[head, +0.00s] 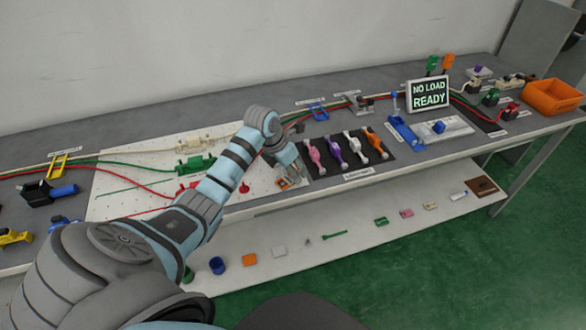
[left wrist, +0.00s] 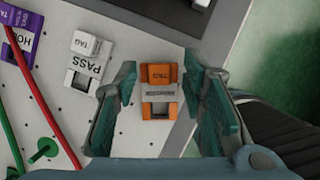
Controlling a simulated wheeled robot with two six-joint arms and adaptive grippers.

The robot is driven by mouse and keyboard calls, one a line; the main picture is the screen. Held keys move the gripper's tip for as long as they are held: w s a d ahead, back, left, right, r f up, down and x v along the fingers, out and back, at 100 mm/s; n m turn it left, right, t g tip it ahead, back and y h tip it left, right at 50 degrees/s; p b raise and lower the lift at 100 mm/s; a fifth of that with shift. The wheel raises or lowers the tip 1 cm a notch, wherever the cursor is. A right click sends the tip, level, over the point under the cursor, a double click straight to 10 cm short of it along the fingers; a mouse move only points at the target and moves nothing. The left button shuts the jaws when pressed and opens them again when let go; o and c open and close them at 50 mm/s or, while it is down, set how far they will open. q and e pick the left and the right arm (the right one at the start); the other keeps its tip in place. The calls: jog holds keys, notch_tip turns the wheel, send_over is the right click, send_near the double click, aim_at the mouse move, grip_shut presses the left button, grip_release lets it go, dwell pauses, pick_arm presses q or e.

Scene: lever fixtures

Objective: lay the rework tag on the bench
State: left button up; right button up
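The orange tag (left wrist: 159,74), which I take as the rework tag, is a small piece with a pale label band. It sits on the white perforated board (left wrist: 134,130), near the board's edge. In the head view a bit of orange (head: 283,184) shows below my left gripper (head: 289,172). In the left wrist view my left gripper (left wrist: 160,104) is open, one finger on each side of the orange tag, with gaps showing to both fingers. The grey bench (head: 215,105) runs along the wall. My right gripper is not in view.
A white PASS tag (left wrist: 84,62) and a purple HOLD tag (left wrist: 18,28) sit left of the orange one. Red and green cables cross the board. A dark mat with coloured levers (head: 347,146) lies right of my gripper. Bare bench shows behind the board.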

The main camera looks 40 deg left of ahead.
aim_at(279, 185)
pick_arm(q)
jog(key=shift+r, duration=0.25)
jog(key=p+v, duration=0.2)
jog(key=v, duration=1)
jog(key=shift+s+a+f, duration=0.1)
